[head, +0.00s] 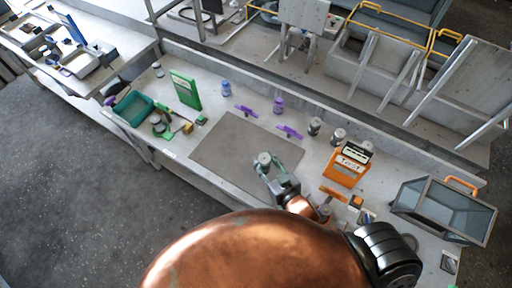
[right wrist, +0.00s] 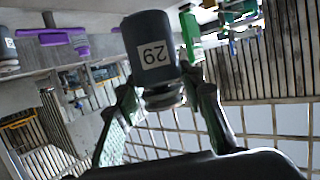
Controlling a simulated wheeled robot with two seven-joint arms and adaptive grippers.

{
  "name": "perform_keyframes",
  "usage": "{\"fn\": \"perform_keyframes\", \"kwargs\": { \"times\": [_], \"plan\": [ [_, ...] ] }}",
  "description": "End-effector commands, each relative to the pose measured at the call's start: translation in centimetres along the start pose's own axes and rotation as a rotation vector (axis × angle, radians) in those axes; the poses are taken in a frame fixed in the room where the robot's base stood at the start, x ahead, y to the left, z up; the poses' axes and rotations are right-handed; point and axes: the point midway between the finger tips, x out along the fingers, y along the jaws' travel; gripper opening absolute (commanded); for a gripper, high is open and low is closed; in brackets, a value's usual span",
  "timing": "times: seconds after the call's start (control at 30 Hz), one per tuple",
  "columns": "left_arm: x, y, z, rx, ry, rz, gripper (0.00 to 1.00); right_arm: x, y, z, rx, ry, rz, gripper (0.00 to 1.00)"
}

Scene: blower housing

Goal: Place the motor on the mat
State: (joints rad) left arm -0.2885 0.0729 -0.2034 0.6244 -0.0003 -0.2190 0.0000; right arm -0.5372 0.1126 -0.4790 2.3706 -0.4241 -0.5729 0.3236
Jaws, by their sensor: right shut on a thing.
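The motor is a dark grey cylinder with a white number label; it fills the upper middle of the right wrist view (right wrist: 150,48). In the head view its light grey end (head: 264,157) shows over the mat. My right gripper (head: 268,168) is shut on the motor, with one finger on each side of its narrower end. The grey mat (head: 215,150) lies flat on the bench, and I see nothing resting on it. The motor looks held over the mat's right part; its height above it is hard to tell. My left gripper is not in view.
Purple pieces (head: 289,131) lie along the mat's far edge. A green box (head: 185,90) and teal tray (head: 133,107) are at left. A glass-sided case (head: 444,209) stands at far right.

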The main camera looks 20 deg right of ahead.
Motion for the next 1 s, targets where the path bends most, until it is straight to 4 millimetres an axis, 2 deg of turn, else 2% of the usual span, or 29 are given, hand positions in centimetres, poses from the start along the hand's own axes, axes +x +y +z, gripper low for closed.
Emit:
{"fn": "perform_keyframes", "kwargs": {
  "times": [0.03,0.2,0.33,0.47,0.83,1.0],
  "plan": [
    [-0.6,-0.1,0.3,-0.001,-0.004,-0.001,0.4,0.5,-0.2,-0.9,-0.021,0.008,-0.039,0.0],
    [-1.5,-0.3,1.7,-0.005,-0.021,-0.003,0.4,1.9,-0.5,-1.8,-0.055,0.004,-0.145,0.0],
    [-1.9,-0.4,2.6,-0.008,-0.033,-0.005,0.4,2.5,-0.4,-2.1,-0.071,-0.002,-0.189,0.0],
    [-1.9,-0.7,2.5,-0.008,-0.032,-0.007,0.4,3.8,-0.7,-2.0,-0.074,-0.006,-0.204,0.0],
    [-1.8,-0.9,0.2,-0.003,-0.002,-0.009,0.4,12.5,-2.9,-0.9,-0.073,-0.005,-0.207,0.0],
    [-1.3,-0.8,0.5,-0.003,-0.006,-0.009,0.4,15.8,-3.5,1.6,-0.072,-0.008,-0.206,0.0]
  ]
}}
